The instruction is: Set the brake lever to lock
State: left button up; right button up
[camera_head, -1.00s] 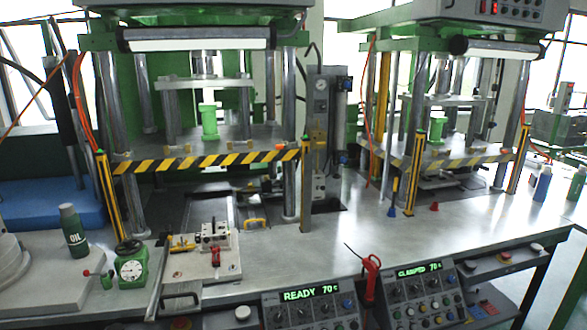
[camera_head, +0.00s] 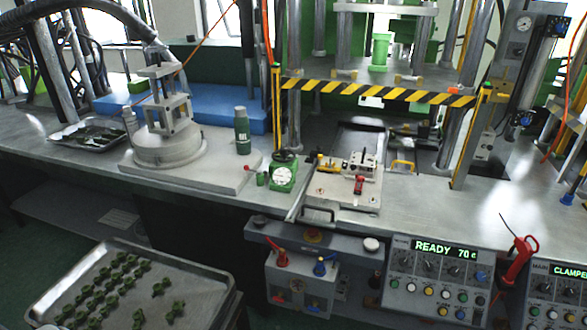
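No part is clearly marked as the brake lever, so I cannot tell which it is. Small handles show in several places. A red handle (camera_head: 283,257) and a blue handle (camera_head: 320,268) sit on top of a grey box below the bench's front edge. A small lever with a red knob (camera_head: 246,168) is beside the green dial gauge (camera_head: 284,175). A red clamp handle (camera_head: 359,184) is on the fixture plate (camera_head: 340,200) in front of the press. Neither of my grippers is in view.
A metal tray (camera_head: 58,287) with several green parts stands low at left. The bench (camera_head: 225,195) carries a green oil bottle (camera_head: 242,132), a round grey stand (camera_head: 168,150) and a smaller tray (camera_head: 60,140). A READY control panel (camera_head: 440,275) and a red tool (camera_head: 520,255) are at right.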

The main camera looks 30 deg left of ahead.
aim_at(247, 168)
jog(key=u, duration=1.25)
jog(key=i+l+z, duration=0.15)
jog(key=i+z, duration=0.15)
jog(key=i, duration=0.2)
jog(key=i+z, duration=0.35)
jog(key=i, duration=0.15)
